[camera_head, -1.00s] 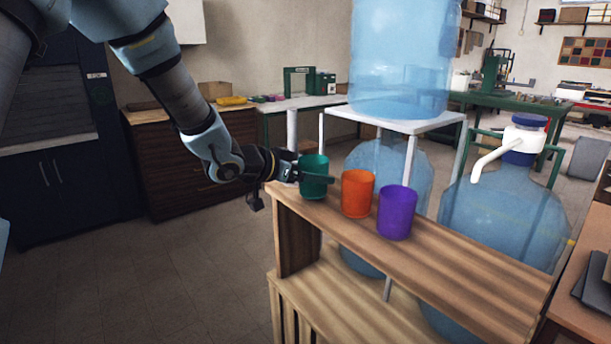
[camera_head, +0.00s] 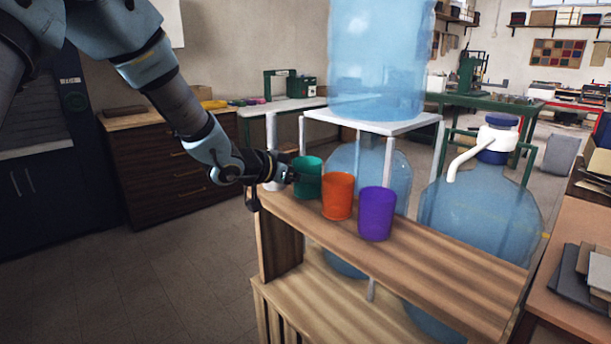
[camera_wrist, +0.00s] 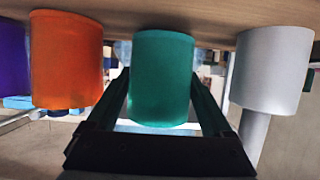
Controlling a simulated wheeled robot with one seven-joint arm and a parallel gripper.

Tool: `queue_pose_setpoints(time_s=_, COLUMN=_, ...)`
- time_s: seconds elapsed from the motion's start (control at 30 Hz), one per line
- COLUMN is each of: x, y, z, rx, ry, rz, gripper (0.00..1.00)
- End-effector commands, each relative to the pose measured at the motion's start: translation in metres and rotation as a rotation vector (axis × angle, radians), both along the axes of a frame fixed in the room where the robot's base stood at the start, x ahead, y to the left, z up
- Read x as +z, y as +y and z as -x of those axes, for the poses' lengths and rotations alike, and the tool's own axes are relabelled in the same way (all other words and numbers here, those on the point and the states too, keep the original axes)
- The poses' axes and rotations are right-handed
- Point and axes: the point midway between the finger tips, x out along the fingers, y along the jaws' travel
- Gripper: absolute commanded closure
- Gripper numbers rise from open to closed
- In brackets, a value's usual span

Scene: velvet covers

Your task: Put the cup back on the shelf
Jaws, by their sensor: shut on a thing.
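My gripper (camera_head: 300,174) is shut on the green cup (camera_head: 309,184), with a finger on each side of it in the wrist view (camera_wrist: 163,80). An orange cup (camera_head: 338,197) and a purple cup (camera_head: 377,214) stand on the shelf. A white cup (camera_wrist: 273,70) is on the green cup's other side, mostly hidden behind my gripper in the head view.
A large blue water bottle (camera_head: 375,60) stands on a white stand (camera_head: 385,125) behind the shelf. Another blue bottle (camera_head: 480,215) with a white pump is to its right. The shelf top right of the purple cup is clear.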

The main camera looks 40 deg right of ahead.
Motion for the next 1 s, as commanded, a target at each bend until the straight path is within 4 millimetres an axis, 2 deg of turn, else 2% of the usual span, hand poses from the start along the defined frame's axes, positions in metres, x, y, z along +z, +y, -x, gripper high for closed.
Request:
queue_pose_setpoints(time_s=0.97, x=-0.010, y=0.000, z=0.000, rx=0.000, ry=0.000, rz=0.000, gripper=0.82)
queue_pose_setpoints(time_s=1.0, x=-0.010, y=0.000, z=0.000, rx=0.000, ry=0.000, rz=0.000, gripper=0.13)
